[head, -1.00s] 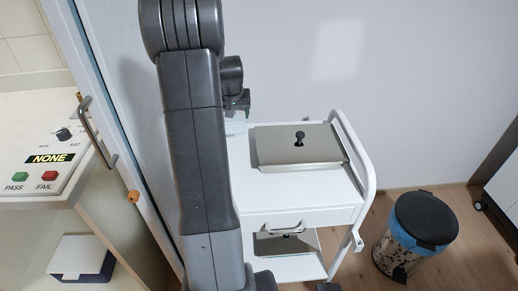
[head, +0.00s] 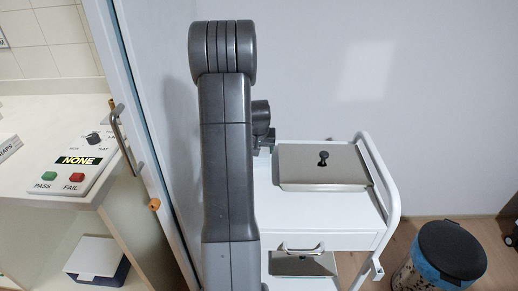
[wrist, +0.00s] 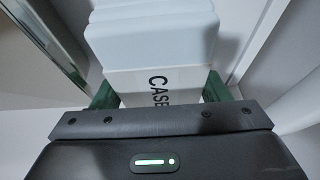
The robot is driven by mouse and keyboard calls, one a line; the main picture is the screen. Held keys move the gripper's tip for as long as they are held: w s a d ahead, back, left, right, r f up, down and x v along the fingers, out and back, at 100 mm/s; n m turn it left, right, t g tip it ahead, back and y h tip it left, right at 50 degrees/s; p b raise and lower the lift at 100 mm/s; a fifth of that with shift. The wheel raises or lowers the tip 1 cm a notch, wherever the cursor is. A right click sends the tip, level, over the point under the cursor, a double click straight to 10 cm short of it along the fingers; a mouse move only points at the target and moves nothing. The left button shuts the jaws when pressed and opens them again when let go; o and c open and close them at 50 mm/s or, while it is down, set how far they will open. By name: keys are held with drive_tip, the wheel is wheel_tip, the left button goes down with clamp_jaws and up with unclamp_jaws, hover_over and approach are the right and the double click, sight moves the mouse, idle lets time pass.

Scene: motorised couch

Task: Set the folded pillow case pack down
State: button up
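The folded pillow case pack (wrist: 150,80) is a pale, layered stack with a white band lettered "CASE", seen in the wrist view. My gripper (wrist: 160,92) has its green fingers on either side of the banded end and appears shut on it. The far end of the pack runs out of the top of the wrist view. In the head view, my arm hides the pack and most of the gripper (head: 267,143), which is at the left side of the white trolley (head: 320,212). I cannot tell whether the pack touches a surface.
A metal-lidded tray (head: 325,165) with a black knob covers much of the trolley top. The trolley's front strip is bare. A door with a handle (head: 125,142) and a counter with a control panel (head: 80,165) stand left. A black-lidded bin (head: 450,252) is right.

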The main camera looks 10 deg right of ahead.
drive_tip(key=o, duration=0.4)
drive_tip(key=shift+r, duration=0.3)
drive_tip(key=d+v, duration=0.1)
drive_tip(key=v, duration=1)
drive_tip(key=shift+s+a+r+p, duration=0.2)
drive_tip(key=shift+a+r+p, duration=0.1)
drive_tip(key=shift+a, duration=0.2)
